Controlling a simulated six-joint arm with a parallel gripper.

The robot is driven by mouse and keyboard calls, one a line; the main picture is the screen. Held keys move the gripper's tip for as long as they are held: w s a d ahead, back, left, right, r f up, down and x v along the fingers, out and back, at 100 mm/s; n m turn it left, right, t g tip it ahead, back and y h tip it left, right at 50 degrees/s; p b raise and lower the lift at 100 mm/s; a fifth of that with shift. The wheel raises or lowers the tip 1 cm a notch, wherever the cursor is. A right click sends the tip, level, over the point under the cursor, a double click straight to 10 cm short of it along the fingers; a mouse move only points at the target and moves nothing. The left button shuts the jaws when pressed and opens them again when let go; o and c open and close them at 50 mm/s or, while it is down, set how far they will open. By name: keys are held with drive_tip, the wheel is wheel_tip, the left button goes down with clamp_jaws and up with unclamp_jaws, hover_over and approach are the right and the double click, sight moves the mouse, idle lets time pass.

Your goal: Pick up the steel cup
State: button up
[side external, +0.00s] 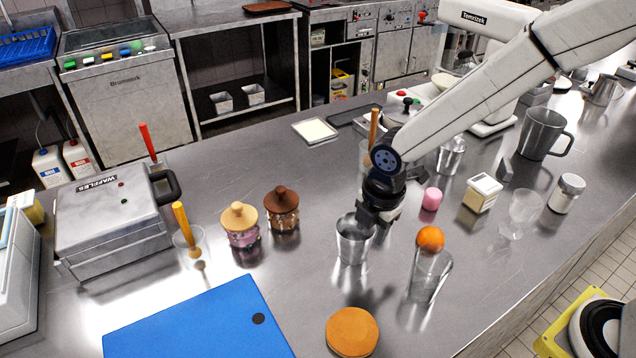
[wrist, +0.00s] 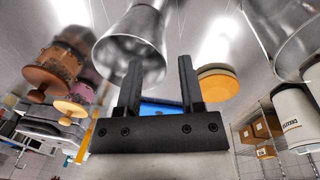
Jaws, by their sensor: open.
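The steel cup (side external: 353,243) stands upright on the steel counter, just below and left of my gripper (side external: 374,218) in the side view. Its mouth is partly hidden by the gripper. In the wrist view the steel cup (wrist: 128,42) is at the top, left of centre, with its shiny rim toward me. My gripper (wrist: 160,64) shows two black fingers spread apart with nothing between them. The left finger overlaps the cup's rim in the picture; I cannot tell whether it is inside or in front of the cup.
Two lidded jars (side external: 240,232) stand left. A round wooden disc (side external: 352,331) and a blue board (side external: 200,325) lie in front.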

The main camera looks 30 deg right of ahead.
sight(364, 259)
drive_tip(key=shift+f, duration=0.15)
drive_tip(key=shift+w+f, duration=0.15)
drive_tip(key=shift+f, duration=2.4)
clamp_jaws()
